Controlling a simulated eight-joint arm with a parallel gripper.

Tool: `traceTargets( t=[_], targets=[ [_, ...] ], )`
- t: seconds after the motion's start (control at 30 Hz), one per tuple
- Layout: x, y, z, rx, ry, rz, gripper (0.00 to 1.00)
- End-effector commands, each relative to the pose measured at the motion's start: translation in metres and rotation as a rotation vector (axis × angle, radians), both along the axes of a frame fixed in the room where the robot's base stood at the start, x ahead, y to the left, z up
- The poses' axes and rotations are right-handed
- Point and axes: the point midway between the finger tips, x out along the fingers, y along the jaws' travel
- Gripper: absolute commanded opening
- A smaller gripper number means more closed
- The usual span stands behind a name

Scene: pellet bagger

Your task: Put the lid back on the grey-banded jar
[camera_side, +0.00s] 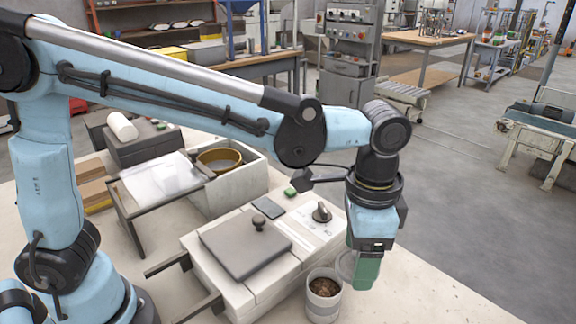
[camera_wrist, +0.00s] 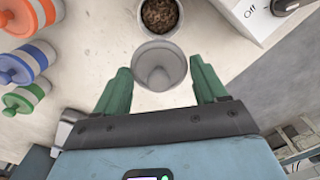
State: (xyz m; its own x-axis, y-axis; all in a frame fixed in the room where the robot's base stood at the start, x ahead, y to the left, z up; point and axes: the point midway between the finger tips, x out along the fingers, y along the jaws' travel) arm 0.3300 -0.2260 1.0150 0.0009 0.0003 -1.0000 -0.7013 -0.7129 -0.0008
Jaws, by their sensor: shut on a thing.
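The grey-banded jar (camera_side: 322,306) stands open on the table, with brown pellets showing inside. Its open top (camera_wrist: 161,16) is at the top edge of the wrist view. My gripper (camera_side: 366,274) points down just right of the jar in the side view. Its green fingers (camera_wrist: 160,64) are shut on a round grey lid (camera_wrist: 158,72) with a raised knob. The lid also shows in the side view (camera_side: 345,265), partly hidden behind the fingers. In the wrist view the lid lies just below the jar's mouth, overlapping its near rim.
A white bagging machine (camera_side: 232,287) with a dark plate stands left of the jar in the side view. Jars with orange (camera_wrist: 22,64), blue (camera_wrist: 45,22) and green (camera_wrist: 25,98) bands stand at the left in the wrist view. The table right of my gripper is clear.

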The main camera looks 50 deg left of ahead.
Motion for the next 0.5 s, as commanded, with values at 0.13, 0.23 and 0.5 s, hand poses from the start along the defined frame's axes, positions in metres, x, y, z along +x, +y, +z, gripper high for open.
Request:
traceTargets(
  t=[0.13,0.23,0.5],
  targets=[
    [-0.013,0.022,0.013,0.001,-0.001,0.007,0.43],
    [-0.020,0.031,0.018,0.001,-0.001,0.010,0.43],
    [-0.024,0.038,0.015,0.001,-0.001,0.011,0.43]
  ],
)
